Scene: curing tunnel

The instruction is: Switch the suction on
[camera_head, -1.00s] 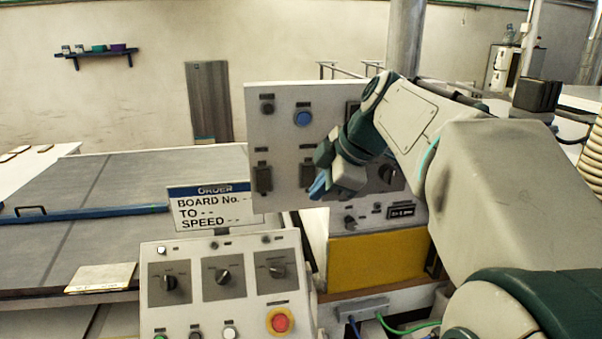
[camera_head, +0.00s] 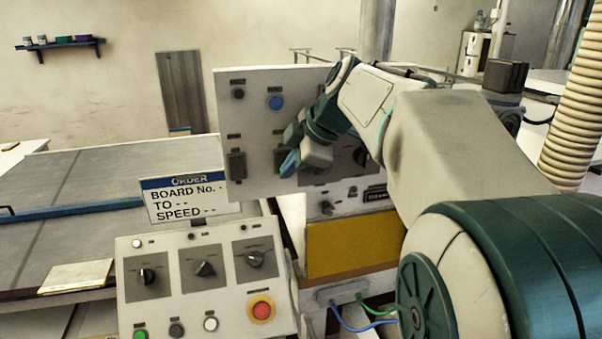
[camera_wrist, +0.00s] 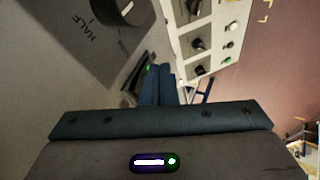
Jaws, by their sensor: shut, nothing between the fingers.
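An upright white switch panel (camera_head: 255,145) stands at the middle of the head view. It carries a blue button (camera_head: 275,102), a dark boxy switch (camera_head: 236,165) at lower left and a dark knob (camera_head: 363,156) at right. Its labels are too small to read, so I cannot tell which control is the suction. My gripper (camera_head: 290,163) is shut and empty, in front of the panel below the blue button. My arm hides part of the panel. In the wrist view the shut fingers (camera_wrist: 158,84) are close to the panel; a knob (camera_wrist: 118,10) marked HALF shows at top left.
A sloped console (camera_head: 205,285) with several knobs and a red stop button (camera_head: 261,309) stands in front. An order sign (camera_head: 190,197) rises behind it. A yellow panel (camera_head: 350,248) is below my gripper. A grey conveyor bed (camera_head: 90,180) lies at left.

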